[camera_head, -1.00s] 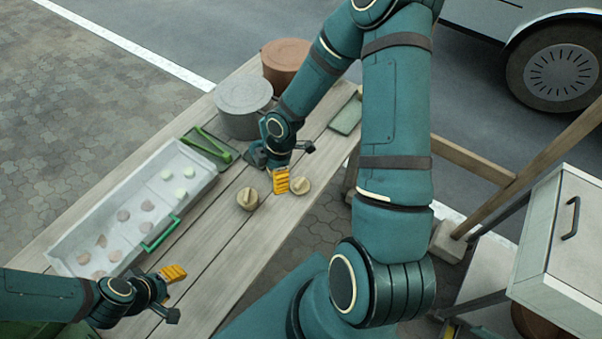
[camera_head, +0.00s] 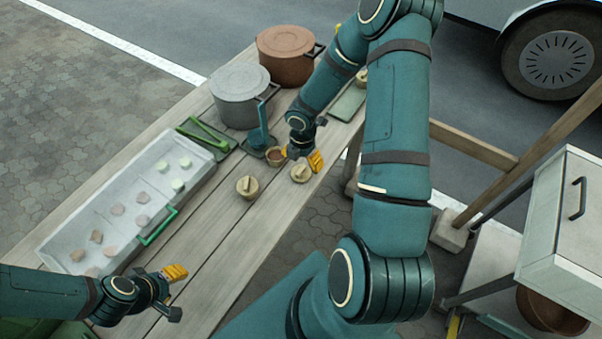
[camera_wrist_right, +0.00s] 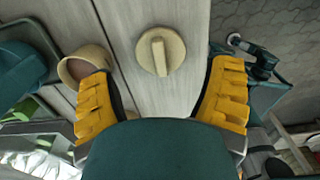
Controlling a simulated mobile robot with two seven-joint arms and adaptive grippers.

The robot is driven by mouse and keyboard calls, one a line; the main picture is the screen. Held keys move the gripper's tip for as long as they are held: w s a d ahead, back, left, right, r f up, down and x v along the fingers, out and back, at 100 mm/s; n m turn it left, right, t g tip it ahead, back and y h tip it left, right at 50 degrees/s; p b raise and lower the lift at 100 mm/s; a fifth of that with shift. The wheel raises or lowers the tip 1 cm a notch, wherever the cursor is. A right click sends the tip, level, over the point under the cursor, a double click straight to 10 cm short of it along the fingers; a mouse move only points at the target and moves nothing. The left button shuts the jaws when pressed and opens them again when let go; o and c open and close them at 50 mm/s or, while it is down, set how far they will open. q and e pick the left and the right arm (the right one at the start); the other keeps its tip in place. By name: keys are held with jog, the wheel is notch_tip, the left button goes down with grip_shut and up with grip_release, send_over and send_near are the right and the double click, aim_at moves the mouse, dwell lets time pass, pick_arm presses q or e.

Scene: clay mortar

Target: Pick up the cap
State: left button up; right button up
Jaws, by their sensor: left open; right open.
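Two round tan caps with raised bar grips lie on the wooden table, one to the left (camera_head: 247,187) and one to the right (camera_head: 301,172) in the head view. My right gripper (camera_head: 303,157) is open and empty, close beside the right cap. In the right wrist view a cap (camera_wrist_right: 160,52) lies flat on the planks, ahead of and between the yellow fingers of my right gripper (camera_wrist_right: 162,95), apart from both. My left gripper (camera_head: 168,291) is open and empty at the table's front left, far from the caps; only one yellow finger shows clearly.
A small brown bowl (camera_head: 275,155) stands just left of my right gripper. A grey pot (camera_head: 240,97) and a brown pot (camera_head: 285,57) stand behind. A pale tray (camera_head: 72,224) with several round pieces lies left. The planks in front of the caps are clear.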

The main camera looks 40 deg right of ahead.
aim_at(301, 169)
jog(key=f, duration=0.1)
jog(key=f+b, duration=0.1)
jog(key=f, duration=0.3)
jog(key=shift+a+f, duration=0.1)
jog(key=shift+a, duration=0.2)
jog(key=c, duration=0.6)
